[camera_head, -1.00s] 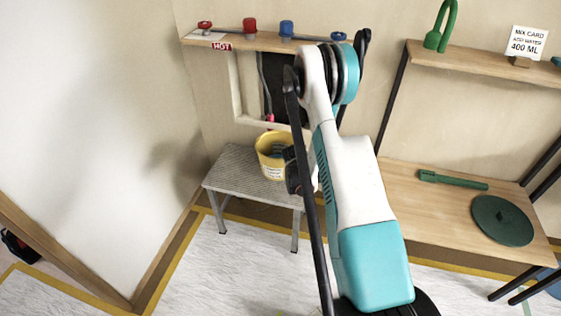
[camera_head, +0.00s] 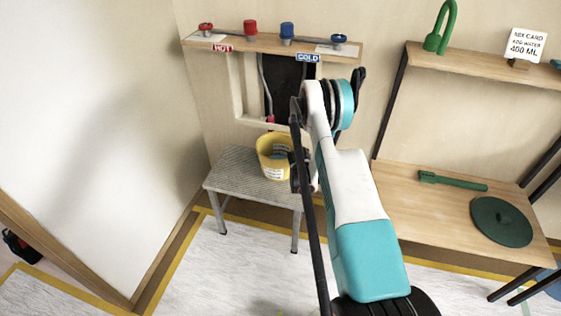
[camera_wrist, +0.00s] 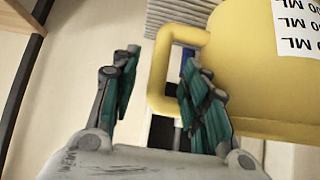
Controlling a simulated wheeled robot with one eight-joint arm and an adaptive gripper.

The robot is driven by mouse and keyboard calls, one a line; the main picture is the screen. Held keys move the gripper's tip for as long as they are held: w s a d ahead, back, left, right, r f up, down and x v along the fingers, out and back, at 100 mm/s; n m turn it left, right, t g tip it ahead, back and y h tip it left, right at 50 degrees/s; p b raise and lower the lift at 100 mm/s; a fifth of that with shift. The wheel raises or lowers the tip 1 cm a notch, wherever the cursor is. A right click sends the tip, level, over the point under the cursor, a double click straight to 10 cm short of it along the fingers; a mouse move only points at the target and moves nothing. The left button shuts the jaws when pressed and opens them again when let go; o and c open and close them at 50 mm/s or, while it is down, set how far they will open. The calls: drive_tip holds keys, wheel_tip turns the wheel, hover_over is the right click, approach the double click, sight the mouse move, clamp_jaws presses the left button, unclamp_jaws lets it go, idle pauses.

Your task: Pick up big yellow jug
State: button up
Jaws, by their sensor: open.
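The big yellow jug (camera_head: 274,161) stands upright on a small grey ribbed table in the head view. In the wrist view the jug (camera_wrist: 245,75) fills the upper right, with a white label reading in ML and its handle (camera_wrist: 163,72) facing my gripper. My gripper (camera_wrist: 155,75) is open. One finger is left of the handle's outer bar, and the other is at the handle's opening, near the jug's wall. I cannot tell whether either finger touches. In the head view my arm hides most of the gripper beside the jug's right side.
The grey table (camera_head: 235,178) has bare room left of the jug. A tap shelf (camera_head: 265,43) with hot and cold signs is above. A wooden bench (camera_head: 420,205) at right holds a green disc (camera_head: 501,221) and a green-handled tool (camera_head: 453,181).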

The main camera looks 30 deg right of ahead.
drive_tip(key=b+x, duration=0.1)
drive_tip(key=x, duration=0.3)
drive_tip(key=shift+w+d+f, duration=0.2)
drive_tip(key=shift+f, duration=0.1)
drive_tip(key=shift+r, duration=0.1)
clamp_jaws()
drive_tip(key=shift+r, duration=0.1)
